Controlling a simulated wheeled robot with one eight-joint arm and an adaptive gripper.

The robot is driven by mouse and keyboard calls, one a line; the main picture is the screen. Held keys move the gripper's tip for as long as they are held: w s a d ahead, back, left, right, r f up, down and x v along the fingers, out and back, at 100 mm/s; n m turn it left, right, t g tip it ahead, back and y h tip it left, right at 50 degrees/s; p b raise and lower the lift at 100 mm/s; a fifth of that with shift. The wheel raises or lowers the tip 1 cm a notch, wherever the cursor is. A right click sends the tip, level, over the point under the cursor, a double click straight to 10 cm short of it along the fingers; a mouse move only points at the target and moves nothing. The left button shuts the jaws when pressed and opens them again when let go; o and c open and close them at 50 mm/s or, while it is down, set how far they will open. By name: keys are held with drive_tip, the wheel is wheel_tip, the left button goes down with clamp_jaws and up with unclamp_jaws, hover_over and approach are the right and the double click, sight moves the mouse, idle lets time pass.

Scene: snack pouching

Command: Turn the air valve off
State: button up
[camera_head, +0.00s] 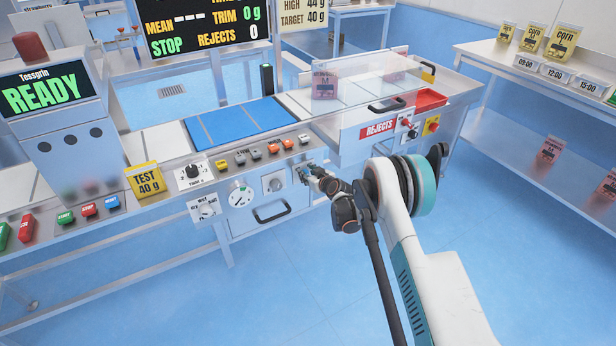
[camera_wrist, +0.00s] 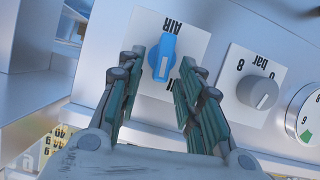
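The air valve (camera_wrist: 162,58) is a blue handle on a white plate marked AIR, which appears upside down in the wrist view. Its handle stands nearly upright in that picture, tilted slightly. My gripper (camera_wrist: 162,66) is open, with one finger on each side of the handle. Gaps show between the fingers and the handle, so it is not gripped. More lettering below the handle is partly hidden by the right finger. In the head view my gripper (camera_head: 310,175) is at the right end of the machine's front panel and covers most of the valve.
In the head view a drawer handle (camera_head: 271,212) is below the panel. The floor in front is clear.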

drive_tip(key=shift+w+a, duration=0.1)
drive_tip(key=shift+w, duration=0.05)
clamp_jaws()
idle(0.4)
drive_tip(key=shift+s+a+f+n+t+h, duration=0.2)
drive_tip(key=shift+n+t+h, duration=0.25)
drive_tip(key=shift+n, duration=0.4)
drive_tip(key=shift+s+a+f+n+t+h, duration=0.15)
drive_tip(key=shift+n+t+h, duration=0.25)
drive_tip(key=shift+n, duration=0.5)
drive_tip(key=shift+s+a+f+n+t+h, duration=0.1)
drive_tip(key=shift+a+n+t+h, duration=0.25)
drive_tip(key=shift+n, duration=0.5)
drive_tip(key=shift+d, duration=0.1)
